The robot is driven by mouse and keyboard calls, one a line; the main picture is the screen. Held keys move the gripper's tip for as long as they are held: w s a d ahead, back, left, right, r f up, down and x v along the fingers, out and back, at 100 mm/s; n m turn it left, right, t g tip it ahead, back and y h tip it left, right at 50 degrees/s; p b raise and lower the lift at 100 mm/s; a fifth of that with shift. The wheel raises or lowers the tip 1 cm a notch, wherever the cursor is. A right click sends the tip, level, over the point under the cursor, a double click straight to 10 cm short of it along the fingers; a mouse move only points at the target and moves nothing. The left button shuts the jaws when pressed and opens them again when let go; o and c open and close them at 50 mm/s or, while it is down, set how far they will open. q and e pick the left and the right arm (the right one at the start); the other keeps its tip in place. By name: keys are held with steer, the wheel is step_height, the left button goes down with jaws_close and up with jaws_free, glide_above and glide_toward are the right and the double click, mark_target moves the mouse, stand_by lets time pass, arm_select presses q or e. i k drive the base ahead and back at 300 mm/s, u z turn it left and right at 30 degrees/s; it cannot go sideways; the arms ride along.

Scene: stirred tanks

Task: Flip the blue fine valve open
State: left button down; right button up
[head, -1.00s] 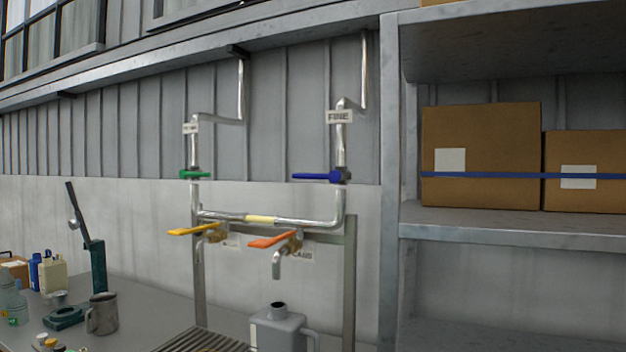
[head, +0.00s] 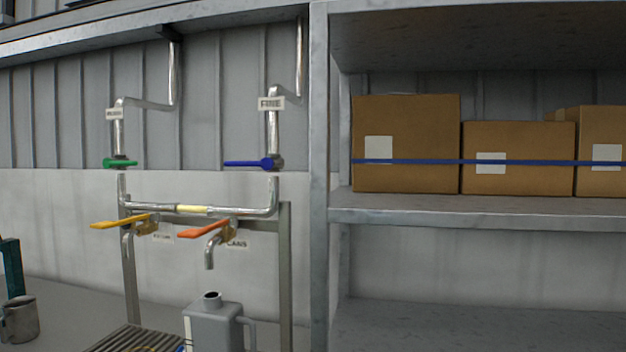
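The blue valve handle (head: 248,163) sits on the right vertical pipe, below the white FINE label (head: 271,104). Its lever lies level, crosswise to the pipe, and points left from the valve body. Below the cross pipe are a yellow lever (head: 121,221) and an orange lever (head: 203,229), the orange one beside a CANS label (head: 237,244). Neither of my grippers is in the head view.
A grey metal shelf (head: 440,216) with several cardboard boxes (head: 405,143) stands right of the pipes; its upright is close to the fine pipe. A grey jug (head: 212,327) stands under the orange tap. A metal mug (head: 20,320) is at the lower left.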

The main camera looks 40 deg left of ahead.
mark_target(244, 164)
steer(key=z, duration=0.4)
steer(key=i, duration=0.25)
steer(key=u, duration=1.15)
